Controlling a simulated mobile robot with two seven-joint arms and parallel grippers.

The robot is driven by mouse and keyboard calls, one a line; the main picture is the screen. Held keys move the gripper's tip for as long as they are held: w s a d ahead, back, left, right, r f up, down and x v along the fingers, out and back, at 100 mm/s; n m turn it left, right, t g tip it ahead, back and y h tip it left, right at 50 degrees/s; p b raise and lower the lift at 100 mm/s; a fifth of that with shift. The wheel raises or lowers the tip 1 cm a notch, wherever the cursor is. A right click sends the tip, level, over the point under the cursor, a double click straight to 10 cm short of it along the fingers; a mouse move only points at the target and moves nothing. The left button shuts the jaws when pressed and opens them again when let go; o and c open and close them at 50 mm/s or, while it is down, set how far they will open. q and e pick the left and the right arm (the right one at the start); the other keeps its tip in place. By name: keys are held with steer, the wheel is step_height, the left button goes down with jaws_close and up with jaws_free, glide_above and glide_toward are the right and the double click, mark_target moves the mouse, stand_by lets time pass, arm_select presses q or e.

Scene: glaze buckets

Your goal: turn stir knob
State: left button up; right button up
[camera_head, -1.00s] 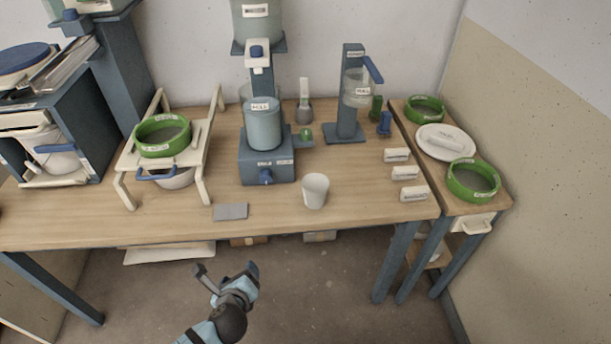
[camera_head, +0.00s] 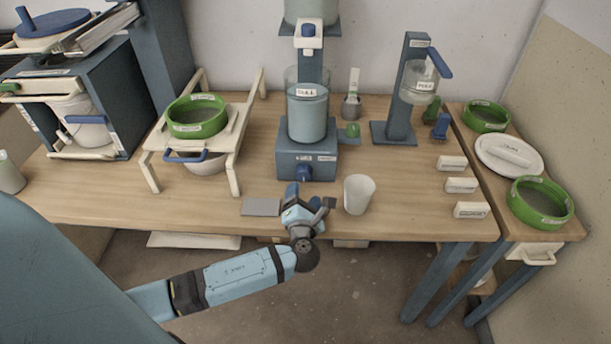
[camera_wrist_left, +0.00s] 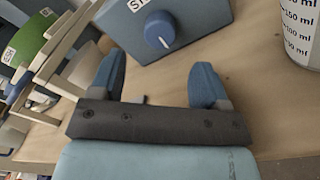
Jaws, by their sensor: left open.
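The stir knob (camera_head: 304,173) is a blue dial on the front of the blue-grey stirrer base (camera_head: 322,163), under a clear vessel of blue liquid labelled FULL (camera_head: 307,115). My left gripper (camera_head: 308,194) is in front of and just below the knob, near the table's front edge. Its two blue fingers (camera_wrist_left: 157,82) are apart with nothing between them, and they do not touch the knob. My right gripper is not in view.
A white cup (camera_head: 359,194) stands just right of my left gripper; its measuring marks show in the wrist view (camera_wrist_left: 299,30). A grey plate (camera_head: 261,207) lies to the left. A cream stand (camera_head: 150,172) with a green sieve (camera_head: 197,117) is farther left. Small labelled blocks (camera_head: 460,185) sit at right.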

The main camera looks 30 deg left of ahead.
mark_target(304, 176)
arm_select(q)
steer(key=x, duration=0.6)
steer(key=shift+w+a, duration=0.1)
steer(key=shift+w, duration=0.1)
steer(key=shift+w+a, duration=0.45)
steer(key=shift+w, duration=0.15)
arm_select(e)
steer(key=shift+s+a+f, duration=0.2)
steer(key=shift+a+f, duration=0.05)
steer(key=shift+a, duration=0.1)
arm_select(q)
steer(key=shift+c, duration=0.4)
steer(key=c, duration=0.8)
steer(key=shift+c, duration=0.2)
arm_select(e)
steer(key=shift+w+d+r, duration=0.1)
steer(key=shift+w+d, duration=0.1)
arm_select(q)
steer(key=shift+n, duration=0.3)
